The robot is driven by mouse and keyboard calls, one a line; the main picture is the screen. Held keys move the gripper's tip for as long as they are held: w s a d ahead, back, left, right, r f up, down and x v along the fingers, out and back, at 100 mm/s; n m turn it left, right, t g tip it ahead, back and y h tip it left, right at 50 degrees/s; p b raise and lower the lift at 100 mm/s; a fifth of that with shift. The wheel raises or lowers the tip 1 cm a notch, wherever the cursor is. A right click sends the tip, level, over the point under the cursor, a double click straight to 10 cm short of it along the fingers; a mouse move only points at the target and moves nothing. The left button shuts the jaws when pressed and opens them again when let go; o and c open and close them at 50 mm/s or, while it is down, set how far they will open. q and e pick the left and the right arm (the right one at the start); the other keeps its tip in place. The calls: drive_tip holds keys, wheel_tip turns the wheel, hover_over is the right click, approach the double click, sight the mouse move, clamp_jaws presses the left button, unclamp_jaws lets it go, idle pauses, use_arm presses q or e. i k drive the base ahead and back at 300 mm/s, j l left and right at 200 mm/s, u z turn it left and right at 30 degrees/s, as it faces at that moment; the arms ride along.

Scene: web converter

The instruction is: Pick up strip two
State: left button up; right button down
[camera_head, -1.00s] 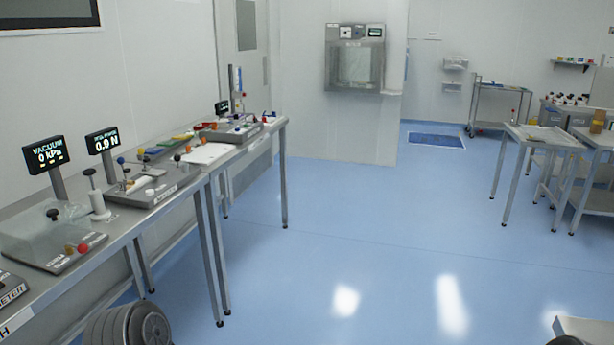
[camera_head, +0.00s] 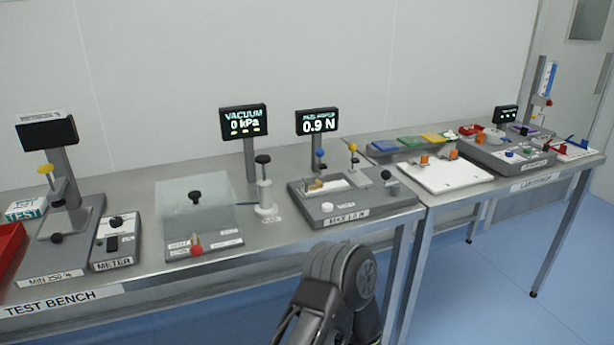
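No label reading strip two can be made out. A small pale strip with a tan piece (camera_head: 318,186) lies on the grey peel tester (camera_head: 350,206), whose display (camera_head: 317,122) reads 0.9 N. I cannot tell whether this is strip two. A dark arm link of mine rises at the bottom middle, in front of the bench edge. No gripper fingers show, and nothing is seen held.
The test bench (camera_head: 130,262) carries a vacuum chamber (camera_head: 196,205) with display (camera_head: 243,122), a meter (camera_head: 115,240), a press (camera_head: 62,215) and a red tray (camera_head: 8,250). A second bench has a white board (camera_head: 444,177) and coloured pads (camera_head: 411,142). Blue floor (camera_head: 470,285) is clear at right.

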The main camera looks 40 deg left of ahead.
sight(320, 188)
drive_tip(key=i+l+u, duration=0.2)
drive_tip(key=i+u, duration=0.2)
drive_tip(key=i+l+u, duration=0.6)
drive_tip(key=u, duration=0.15)
drive_tip(key=i+l+u, duration=0.2)
drive_tip(key=l+u, duration=0.2)
drive_tip(key=l, duration=0.2)
